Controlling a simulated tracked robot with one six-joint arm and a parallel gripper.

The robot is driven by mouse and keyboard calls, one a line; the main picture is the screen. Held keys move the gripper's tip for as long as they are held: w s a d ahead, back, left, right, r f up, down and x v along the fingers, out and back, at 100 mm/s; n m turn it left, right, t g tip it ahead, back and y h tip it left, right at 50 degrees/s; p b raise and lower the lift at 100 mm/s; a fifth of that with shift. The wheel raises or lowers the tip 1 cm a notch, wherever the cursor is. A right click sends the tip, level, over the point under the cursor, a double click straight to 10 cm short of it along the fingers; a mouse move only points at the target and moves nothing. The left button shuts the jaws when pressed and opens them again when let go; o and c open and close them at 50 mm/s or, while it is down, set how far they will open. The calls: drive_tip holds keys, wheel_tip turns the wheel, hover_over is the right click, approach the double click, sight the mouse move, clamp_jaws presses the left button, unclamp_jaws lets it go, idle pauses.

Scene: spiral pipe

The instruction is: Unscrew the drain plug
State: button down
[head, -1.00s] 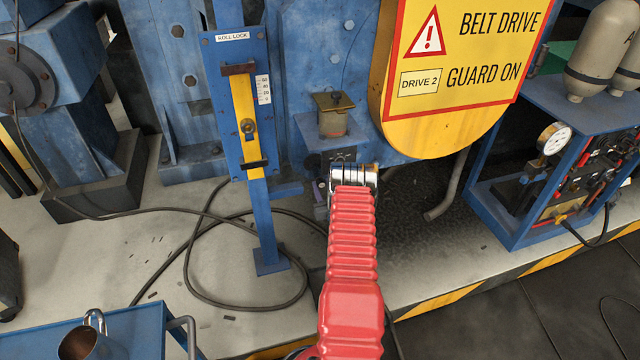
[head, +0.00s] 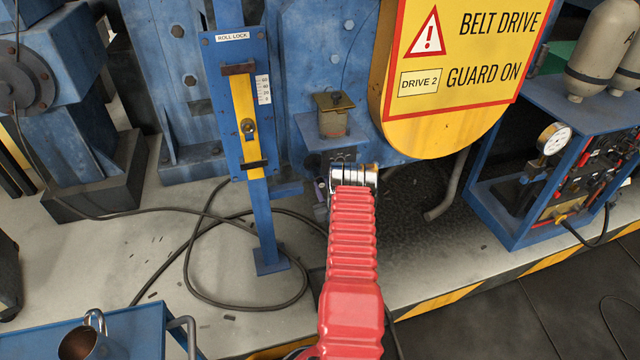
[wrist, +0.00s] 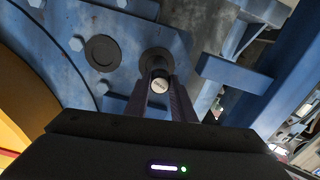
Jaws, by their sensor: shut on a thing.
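In the wrist view, the drain plug (wrist: 161,84) shows a small round pale end face between two dark fingers. It sits in front of a dark round fitting (wrist: 153,57) on the blue machine face. My gripper (wrist: 161,79) is shut on the plug, with one finger on each side. I cannot tell how far the plug is turned or whether its thread is still engaged. In the head view, my red arm reaches up to the machine below the small brass-coloured box, and its end mostly hides the gripper and the plug.
A blue post with a yellow roll-lock lever (head: 245,110) stands left of my arm. The yellow belt guard (head: 450,80) hangs to the right. A blue gauge cart (head: 545,105) stands further right. A black cable (head: 250,305) loops on the floor.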

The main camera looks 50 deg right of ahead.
drive_tip(key=n, duration=0.3)
drive_tip(key=shift+n, duration=0.4)
drive_tip(key=n, duration=0.3)
drive_tip(key=shift+r+n, duration=0.1)
drive_tip(key=shift+n, duration=0.2)
drive_tip(key=n, duration=0.3)
drive_tip(key=shift+n, duration=0.4)
drive_tip(key=n, duration=0.3)
drive_tip(key=shift+n, duration=0.3)
drive_tip(key=n, duration=0.6)
drive_tip(key=shift+n, duration=0.3)
drive_tip(key=n, duration=0.7)
drive_tip(key=c, duration=1.7)
unclamp_jaws()
